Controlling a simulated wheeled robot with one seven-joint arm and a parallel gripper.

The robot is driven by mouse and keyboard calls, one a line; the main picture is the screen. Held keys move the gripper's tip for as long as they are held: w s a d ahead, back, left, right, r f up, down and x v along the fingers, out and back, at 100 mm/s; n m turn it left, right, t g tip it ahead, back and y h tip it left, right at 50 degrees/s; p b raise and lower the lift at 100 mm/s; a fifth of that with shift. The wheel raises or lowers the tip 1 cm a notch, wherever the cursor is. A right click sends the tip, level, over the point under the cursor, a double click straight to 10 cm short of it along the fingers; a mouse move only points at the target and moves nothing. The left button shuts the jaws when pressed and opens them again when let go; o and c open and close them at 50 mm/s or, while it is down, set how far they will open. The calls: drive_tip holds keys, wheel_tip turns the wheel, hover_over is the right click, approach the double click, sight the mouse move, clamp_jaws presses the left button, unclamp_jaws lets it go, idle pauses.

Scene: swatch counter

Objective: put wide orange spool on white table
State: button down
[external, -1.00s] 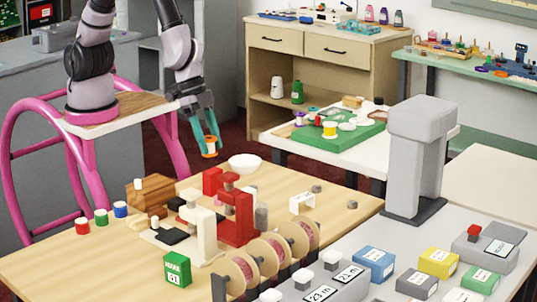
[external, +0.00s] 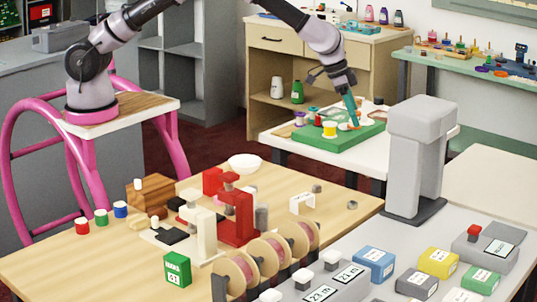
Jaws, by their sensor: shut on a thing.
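My gripper (external: 354,112) is shut on the wide orange spool (external: 348,127), seen small between and below the teal fingertips. The gripper points down over the white table (external: 365,156), above the green board (external: 340,144) lying on it. I cannot tell whether the spool touches the board or hangs just above it. The fingers partly hide the spool.
A yellow-and-white spool (external: 329,129) and other small items stand on the green board close to the gripper. A grey column-like machine (external: 418,150) rises at the right. The white table's front strip is bare.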

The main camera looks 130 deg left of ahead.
drive_tip(key=s+a+n, duration=0.1)
drive_tip(key=s+a, duration=0.2)
drive_tip(key=a, duration=0.6)
drive_tip(key=s+a+n+y, duration=0.1)
drive_tip(key=s+a, duration=0.3)
drive_tip(key=a, duration=0.4)
drive_tip(key=s+a+n, duration=0.1)
drive_tip(key=s+a, duration=0.2)
drive_tip(key=a, duration=0.6)
drive_tip(key=shift+g, duration=0.3)
wheel_tip(320, 180, down, 12)
drive_tip(key=shift+a+r, duration=0.1)
drive_tip(key=shift+r, duration=0.05)
drive_tip(key=shift+f, duration=1.75)
drive_tip(key=c, duration=0.6)
unclamp_jaws()
drive_tip(key=shift+f, duration=0.15)
